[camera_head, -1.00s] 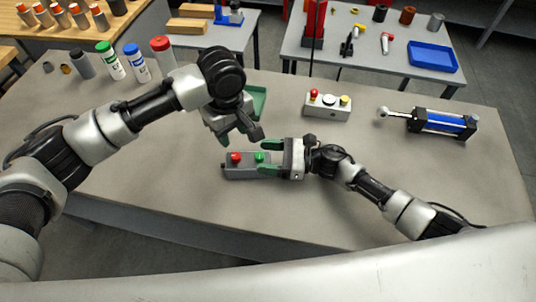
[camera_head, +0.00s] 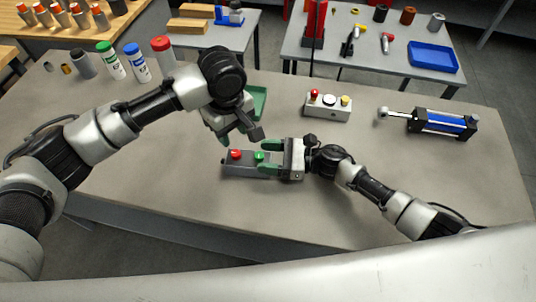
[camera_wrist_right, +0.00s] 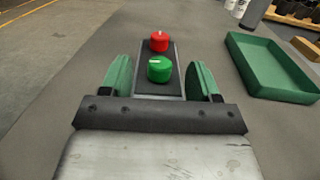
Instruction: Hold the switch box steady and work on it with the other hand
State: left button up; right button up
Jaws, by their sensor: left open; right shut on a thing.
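The switch box (camera_head: 229,171) is a dark grey box with a red knob (camera_head: 236,155) and a green knob (camera_head: 259,156). It is on the workbench (camera_head: 150,190), near its front edge. My right gripper (camera_head: 270,158) is shut on the box from its right end, with a green finger along each long side. The right wrist view shows the box (camera_wrist_right: 153,91) between both fingers, with the green knob nearer and the red one farther. My left gripper (camera_head: 240,137) is open just above and behind the box, fingers pointing down, holding nothing. It partly hides the green tray.
A green tray (camera_head: 259,103) lies behind my left gripper. A pale box with several buttons (camera_head: 328,113) and a blue cylinder (camera_head: 441,124) stand to the right. Several bottles (camera_head: 136,64) stand at the back left. The bench's front right is clear beside my right arm.

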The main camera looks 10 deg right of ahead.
aim_at(236, 152)
dwell(0.4)
pick_arm(q)
jog(key=shift+o, duration=1)
jog(key=f+m, duration=0.3)
jog(key=m, duration=0.7)
jog(key=w+f+m, duration=0.1)
jog(key=f+m, duration=0.2)
jog(key=m, duration=0.6)
jog(key=f+m, duration=0.3)
jog(key=m, duration=0.7)
jog(key=shift+w+a+f+m, duration=0.1)
jog(key=shift+w+f+m, duration=0.05)
jog(key=shift+f+m, duration=0.2)
jog(key=shift+c, duration=0.4)
